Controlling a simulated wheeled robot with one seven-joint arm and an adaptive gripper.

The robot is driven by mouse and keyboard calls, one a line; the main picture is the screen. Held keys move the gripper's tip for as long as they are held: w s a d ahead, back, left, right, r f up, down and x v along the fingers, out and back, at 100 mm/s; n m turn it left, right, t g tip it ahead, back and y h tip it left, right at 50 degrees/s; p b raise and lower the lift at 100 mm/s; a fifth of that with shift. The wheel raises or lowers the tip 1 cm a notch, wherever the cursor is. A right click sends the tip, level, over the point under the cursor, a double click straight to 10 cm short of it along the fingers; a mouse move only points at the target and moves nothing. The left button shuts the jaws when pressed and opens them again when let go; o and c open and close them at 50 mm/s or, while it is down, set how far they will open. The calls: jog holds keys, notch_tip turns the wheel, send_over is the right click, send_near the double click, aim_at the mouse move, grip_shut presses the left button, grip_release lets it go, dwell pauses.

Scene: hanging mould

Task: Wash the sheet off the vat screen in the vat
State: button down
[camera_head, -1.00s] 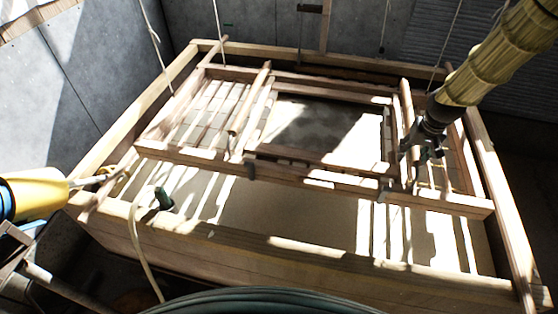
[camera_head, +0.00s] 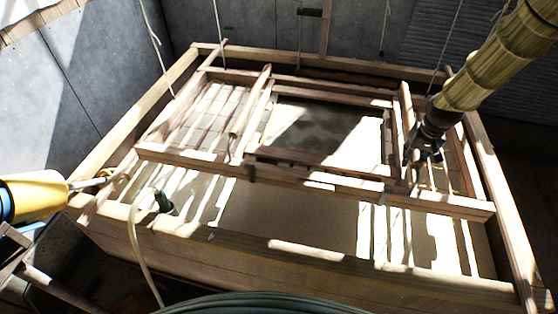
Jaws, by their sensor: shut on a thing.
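The vat screen (camera_head: 330,128) is a rectangle in a wooden frame, hung over the vat. Its surface shows dark grey and sunlit pale patches; I cannot make out the sheet's edges. The wooden vat (camera_head: 300,254) holds a pale, cloudy liquid (camera_head: 290,215) below the frame. My gripper (camera_head: 422,160) is shut at the right side of the screen, by its right-hand bar. The fingers are small and dark, so the exact grip point is hard to see.
Ropes (camera_head: 154,40) hang around the vat. A pale hose (camera_head: 137,250) hangs over the front left rim near a dark green fitting (camera_head: 164,201). A yellow cylinder (camera_head: 38,194) is at the far left. Grey walls stand behind.

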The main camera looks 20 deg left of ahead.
jog(key=shift+w+f+t+b, duration=1.1)
jog(key=shift+f+b, duration=5.95)
jog(key=shift+f, duration=5.6)
jog(key=shift+g, duration=0.3)
jog(key=shift+s+p, duration=0.6)
jog(key=shift+s, duration=2.1)
jog(key=w, duration=0.6)
jog(key=shift+s, duration=0.1)
